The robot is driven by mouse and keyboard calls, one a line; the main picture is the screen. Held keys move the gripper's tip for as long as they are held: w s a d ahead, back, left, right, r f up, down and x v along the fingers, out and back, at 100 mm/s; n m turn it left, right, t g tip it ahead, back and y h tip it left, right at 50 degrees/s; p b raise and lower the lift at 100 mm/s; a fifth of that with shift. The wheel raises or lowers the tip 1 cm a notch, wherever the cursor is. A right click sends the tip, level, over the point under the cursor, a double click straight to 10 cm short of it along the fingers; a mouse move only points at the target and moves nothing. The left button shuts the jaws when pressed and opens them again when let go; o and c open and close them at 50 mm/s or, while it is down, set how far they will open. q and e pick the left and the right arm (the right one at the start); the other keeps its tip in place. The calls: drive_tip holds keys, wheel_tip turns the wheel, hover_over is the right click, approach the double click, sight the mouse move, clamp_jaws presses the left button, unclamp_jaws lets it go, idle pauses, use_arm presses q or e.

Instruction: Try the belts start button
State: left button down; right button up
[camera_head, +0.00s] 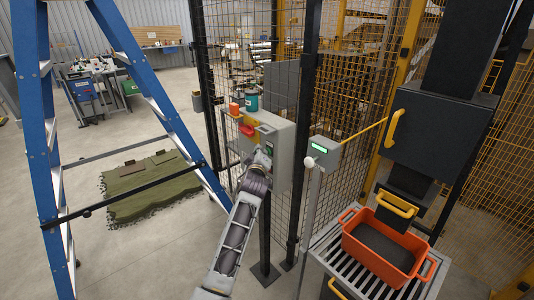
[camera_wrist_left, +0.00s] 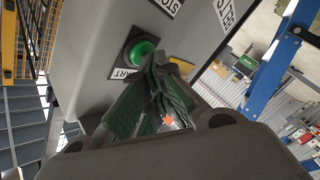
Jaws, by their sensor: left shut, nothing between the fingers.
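The green start button (camera_wrist_left: 139,49) sits on a black square plate on the grey control box (camera_wrist_left: 88,45), beside a partly covered label ending in "ART". The box also shows in the head view (camera_head: 284,168), fixed at the mesh fence. My left gripper (camera_wrist_left: 158,78) is shut and empty, its green-padded fingertips close beside the button and overlapping the plate's edge in the picture. I cannot tell whether they touch it. In the head view the left gripper (camera_head: 262,158) is at the box's front face. My right gripper is not in view.
A blue stepladder (camera_head: 38,130) stands at the left. A second grey box with a green screen (camera_head: 318,148) is on a post to the right. An orange crate (camera_head: 382,262) sits on a roller conveyor (camera_head: 352,272). A green mat (camera_head: 150,190) lies on the floor.

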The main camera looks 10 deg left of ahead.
use_arm(q)
drive_tip(key=shift+s+a, duration=0.15)
drive_tip(key=shift+s, duration=0.05)
drive_tip(key=shift+s+a+p, duration=0.35)
drive_tip(key=shift+s+p, duration=0.05)
drive_tip(key=shift+s, duration=0.05)
drive_tip(key=shift+s+a+p, duration=0.65)
drive_tip(key=shift+s+a, duration=0.15)
drive_tip(key=shift+s, duration=0.2)
drive_tip(key=shift+s+a+p, duration=0.6)
drive_tip(key=shift+s+a, duration=0.15)
drive_tip(key=shift+s, duration=0.2)
